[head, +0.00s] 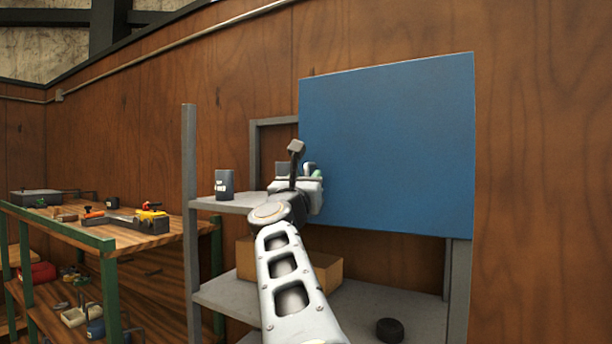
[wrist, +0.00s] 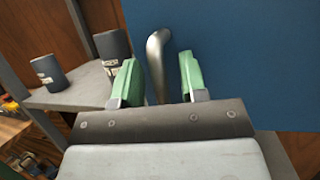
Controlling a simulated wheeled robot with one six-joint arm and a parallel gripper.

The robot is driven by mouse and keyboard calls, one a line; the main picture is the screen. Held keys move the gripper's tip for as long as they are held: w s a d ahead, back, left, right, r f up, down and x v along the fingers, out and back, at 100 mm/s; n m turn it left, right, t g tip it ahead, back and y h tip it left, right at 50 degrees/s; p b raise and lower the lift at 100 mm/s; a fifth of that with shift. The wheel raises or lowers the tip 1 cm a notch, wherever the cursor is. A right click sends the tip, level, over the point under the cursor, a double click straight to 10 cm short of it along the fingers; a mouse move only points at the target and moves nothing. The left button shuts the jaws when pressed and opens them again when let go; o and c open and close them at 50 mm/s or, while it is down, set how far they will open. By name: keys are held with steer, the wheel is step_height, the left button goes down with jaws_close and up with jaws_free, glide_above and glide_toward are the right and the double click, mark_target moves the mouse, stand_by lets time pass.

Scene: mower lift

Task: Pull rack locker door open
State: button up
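The blue locker door (head: 390,145) is a large flat panel on the grey rack, and it also fills the upper right of the wrist view (wrist: 240,60). A bent metal handle (wrist: 157,48) stands out near its left edge. My gripper (wrist: 160,82) has its two green fingers apart, one on each side of the handle, with small gaps showing. In the head view my gripper (head: 311,172) is at the door's lower left edge and hides the handle there. I cannot tell whether the door is ajar.
The grey rack (head: 190,200) has a dark can (head: 224,184) on its upper shelf, left of my gripper; the wrist view shows two cans. Cardboard boxes (head: 328,272) and a black round object (head: 389,329) are on the lower shelf. A workbench (head: 150,236) with tools stands left.

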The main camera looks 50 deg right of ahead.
steer(key=shift+d, duration=0.1)
jaws_close()
stand_by(0.4)
